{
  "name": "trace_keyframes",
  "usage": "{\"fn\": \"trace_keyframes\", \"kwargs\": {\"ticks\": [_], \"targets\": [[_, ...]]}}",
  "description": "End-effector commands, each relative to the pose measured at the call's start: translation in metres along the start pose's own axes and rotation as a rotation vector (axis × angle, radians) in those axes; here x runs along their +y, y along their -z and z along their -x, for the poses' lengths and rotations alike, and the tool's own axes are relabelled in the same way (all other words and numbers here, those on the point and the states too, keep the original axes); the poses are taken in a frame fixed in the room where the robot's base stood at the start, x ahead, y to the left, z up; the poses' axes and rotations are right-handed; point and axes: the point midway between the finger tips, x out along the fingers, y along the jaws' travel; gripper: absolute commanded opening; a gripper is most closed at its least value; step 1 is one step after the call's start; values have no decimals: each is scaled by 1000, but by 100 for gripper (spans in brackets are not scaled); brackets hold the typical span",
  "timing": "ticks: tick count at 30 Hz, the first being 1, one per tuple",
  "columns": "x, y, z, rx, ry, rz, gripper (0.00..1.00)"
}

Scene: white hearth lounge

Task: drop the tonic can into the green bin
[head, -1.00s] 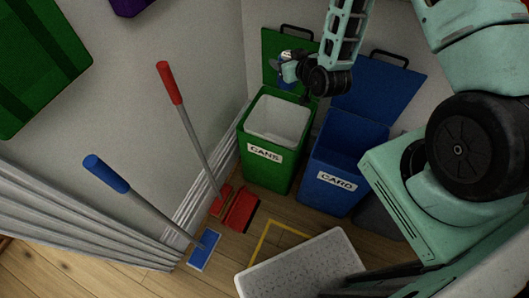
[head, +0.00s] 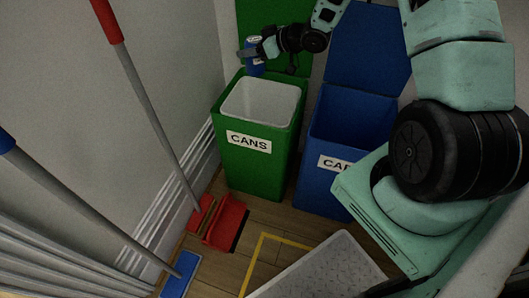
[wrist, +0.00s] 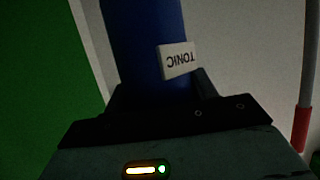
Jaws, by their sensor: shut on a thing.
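The tonic can (wrist: 140,50) is blue with a white label reading TONIC, upside down in the wrist view. My gripper (wrist: 155,100) is shut on it. In the head view the can (head: 254,65) is upright at the end of my gripper (head: 256,53), above the back part of the green bin (head: 255,165). The green bin is open, has a white liner and a CANS label, and its lid stands raised behind. The inside of the liner looks empty; its floor is only partly seen.
An open blue bin (head: 345,135) with a card label stands right of the green one. A red-handled brush (head: 140,85) and a blue-handled tool (head: 75,205) lean at left. A pale textured platform (head: 325,270) lies in front, by yellow floor tape (head: 255,262).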

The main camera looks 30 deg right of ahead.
Motion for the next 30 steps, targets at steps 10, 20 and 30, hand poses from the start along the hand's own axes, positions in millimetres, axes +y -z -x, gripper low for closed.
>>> {"fn": "trace_keyframes", "kwargs": {"ticks": [10, 20, 30], "targets": [[34, -57, -2, 2, 58, 24, 35], [36, -72, -6, 2, 66, 26, 35], [36, -108, -21, 2, 65, 26, 35]]}}
